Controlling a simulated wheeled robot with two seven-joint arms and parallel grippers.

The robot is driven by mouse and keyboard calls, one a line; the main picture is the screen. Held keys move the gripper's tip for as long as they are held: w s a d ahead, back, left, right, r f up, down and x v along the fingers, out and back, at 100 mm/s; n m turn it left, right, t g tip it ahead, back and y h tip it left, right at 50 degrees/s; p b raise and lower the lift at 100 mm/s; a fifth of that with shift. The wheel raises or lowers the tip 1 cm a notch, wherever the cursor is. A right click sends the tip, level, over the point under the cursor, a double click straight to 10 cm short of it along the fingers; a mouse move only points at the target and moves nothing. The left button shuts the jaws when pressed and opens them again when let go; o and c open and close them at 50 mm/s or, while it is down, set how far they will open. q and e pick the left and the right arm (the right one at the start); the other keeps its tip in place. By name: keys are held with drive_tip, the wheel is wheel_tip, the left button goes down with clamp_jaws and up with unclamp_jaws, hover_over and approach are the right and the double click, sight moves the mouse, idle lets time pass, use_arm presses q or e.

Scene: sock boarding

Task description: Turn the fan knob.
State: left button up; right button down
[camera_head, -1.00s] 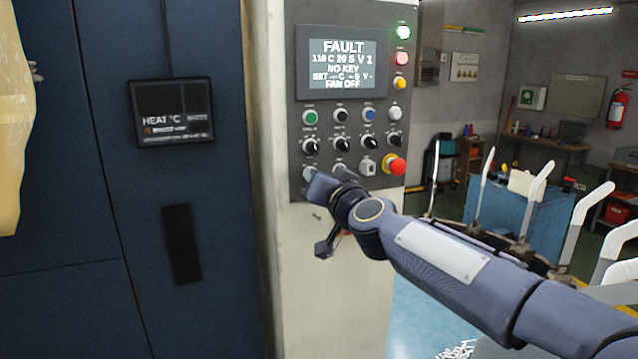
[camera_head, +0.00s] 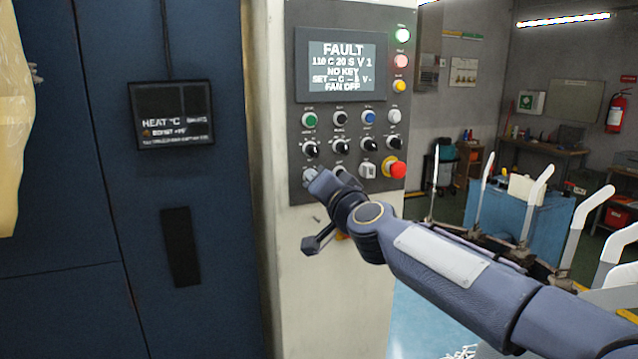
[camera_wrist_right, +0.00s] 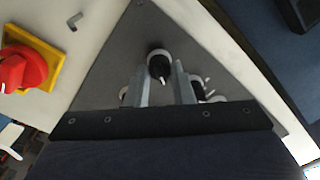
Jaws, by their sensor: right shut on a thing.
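The grey control panel (camera_head: 388,188) stands on a beige pillar, with several knobs and buttons and a display (camera_head: 341,68) that includes "FAULT", "NO KEY" and "FAN OFF". My right gripper (camera_head: 311,178) reaches the panel's lower left corner from the right. In the right wrist view, its fingers (camera_wrist_right: 159,78) are shut on a round black knob (camera_wrist_right: 160,66) with a pale rim, close to the panel's corner. The knob's label is hidden or too small to read, so I cannot confirm it is the fan knob. My left gripper is out of view.
A red emergency button (camera_head: 396,169) sits at the panel's lower right. A red switch on a yellow plate (camera_wrist_right: 48,58) is on the pillar below the panel. A dark blue cabinet with a heat display (camera_head: 171,112) stands left. White sock boards (camera_head: 535,190) stand at the right.

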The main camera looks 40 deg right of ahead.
drive_tip(key=c, duration=1.3)
unclamp_jaws()
drive_tip(key=shift+o, duration=0.2)
drive_tip(key=shift+s, duration=0.1)
drive_tip(key=v, duration=0.7)
drive_tip(key=shift+s+p, duration=0.3)
drive_tip(key=shift+p, duration=0.15)
drive_tip(key=shift+a+f, duration=0.1)
drive_tip(key=shift+a, duration=0.05)
